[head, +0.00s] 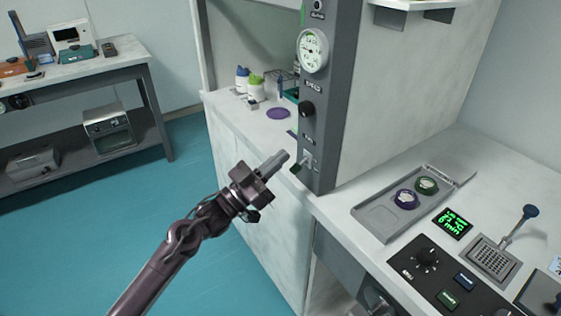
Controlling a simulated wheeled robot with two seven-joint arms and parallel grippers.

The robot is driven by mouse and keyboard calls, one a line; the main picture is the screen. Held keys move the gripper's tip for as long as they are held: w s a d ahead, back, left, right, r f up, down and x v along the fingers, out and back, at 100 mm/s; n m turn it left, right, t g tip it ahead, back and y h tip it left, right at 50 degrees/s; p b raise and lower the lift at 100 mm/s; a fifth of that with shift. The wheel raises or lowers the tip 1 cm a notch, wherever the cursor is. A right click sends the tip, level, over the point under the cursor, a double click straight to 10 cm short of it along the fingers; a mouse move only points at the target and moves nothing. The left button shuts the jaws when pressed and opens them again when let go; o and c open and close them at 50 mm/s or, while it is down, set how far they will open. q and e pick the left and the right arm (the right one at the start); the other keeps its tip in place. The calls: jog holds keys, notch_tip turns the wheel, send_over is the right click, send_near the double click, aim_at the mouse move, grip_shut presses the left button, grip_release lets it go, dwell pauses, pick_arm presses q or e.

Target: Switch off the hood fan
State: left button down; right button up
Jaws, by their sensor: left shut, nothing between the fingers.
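The fume hood has a grey control post (335,110) at its front right edge. On the post are a round white gauge (313,51), a black knob (307,109) under a small label, and a small metal switch (308,160) near the bottom. A dark green piece beside the switch may be part of it. My left gripper (284,156) is shut and empty, its fingertips just left of the switch, seemingly a small gap away. I cannot tell the switch's position for certain. My right gripper is not in view.
Bottles (256,85) and a purple disc (278,113) sit inside the hood. Right of the post, the bench holds a grey tray (376,213), a green-lit display (453,223) and a black control panel (440,272). Open teal floor (190,220) lies left of the hood.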

pick_arm(q)
jog(key=s+a+f+b, duration=0.3)
jog(key=s+a+f, duration=0.1)
jog(key=f, duration=0.3)
jog(key=shift+s+a, duration=0.2)
jog(key=shift+a, duration=0.65)
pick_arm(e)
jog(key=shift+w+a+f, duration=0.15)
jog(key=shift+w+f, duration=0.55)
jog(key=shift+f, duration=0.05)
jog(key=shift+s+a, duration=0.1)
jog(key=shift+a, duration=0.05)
